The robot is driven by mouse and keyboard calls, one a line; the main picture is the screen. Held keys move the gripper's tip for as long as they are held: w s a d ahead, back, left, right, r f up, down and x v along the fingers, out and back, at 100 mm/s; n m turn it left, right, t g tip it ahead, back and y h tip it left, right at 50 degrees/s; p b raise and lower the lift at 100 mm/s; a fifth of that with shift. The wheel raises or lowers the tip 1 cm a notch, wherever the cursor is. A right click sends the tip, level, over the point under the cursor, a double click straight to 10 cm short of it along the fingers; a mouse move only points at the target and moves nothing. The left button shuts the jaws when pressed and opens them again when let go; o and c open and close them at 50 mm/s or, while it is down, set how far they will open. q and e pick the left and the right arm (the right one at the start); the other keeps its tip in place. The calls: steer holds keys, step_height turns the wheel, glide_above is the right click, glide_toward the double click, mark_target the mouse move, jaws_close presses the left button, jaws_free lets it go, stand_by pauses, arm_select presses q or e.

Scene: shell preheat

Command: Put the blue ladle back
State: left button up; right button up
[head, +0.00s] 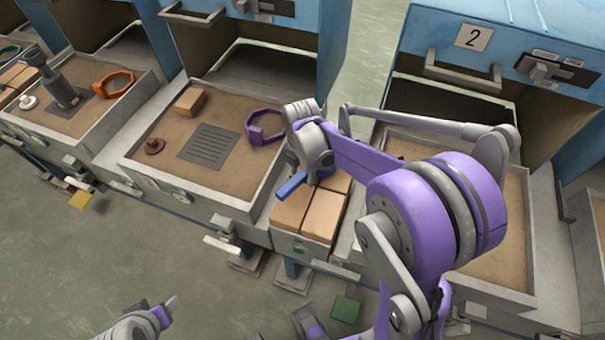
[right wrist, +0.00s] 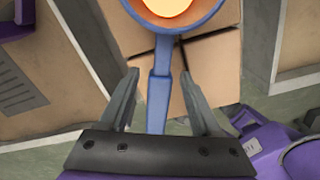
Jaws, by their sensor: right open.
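The blue ladle (head: 292,187) shows in the head view as a short blue piece over the tan blocks, with the rest hidden behind my right wrist. In the right wrist view its blue handle (right wrist: 160,88) runs up between my right fingers, and its bowl with glowing orange contents is cut off at the top edge. My right gripper (right wrist: 159,78) is open, with one finger on each side of the handle and gaps showing. I cannot tell whether the ladle touches the blocks. My left gripper (head: 155,314) is low in the head view, away from the ladle, its jaws unclear.
Tan blocks (head: 324,217) fill a narrow box between two sand trays. The left sand tray (head: 200,190) holds a purple clamp (head: 262,128), a small tan block (head: 189,101), a brown knob (head: 153,146) and a dark grate (head: 209,146). A blue furnace marked 2 (head: 474,37) stands behind the right tray.

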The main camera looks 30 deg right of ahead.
step_height(320, 180, up, 11)
steer(key=p, duration=0.1)
steer(key=s+a+f+m+t, duration=0.2)
steer(key=s+a+m, duration=0.2)
steer(key=s+m, duration=0.4)
steer(key=s+a+f+m+t, duration=0.2)
steer(key=s+m, duration=0.6)
steer(key=m, duration=0.5)
steer(key=shift+a+f+t, duration=0.2)
steer(key=shift+a+t, duration=0.4)
steer(key=shift+a, duration=0.55)
steer(key=shift+s, duration=0.1)
steer(key=shift+c, duration=0.3)
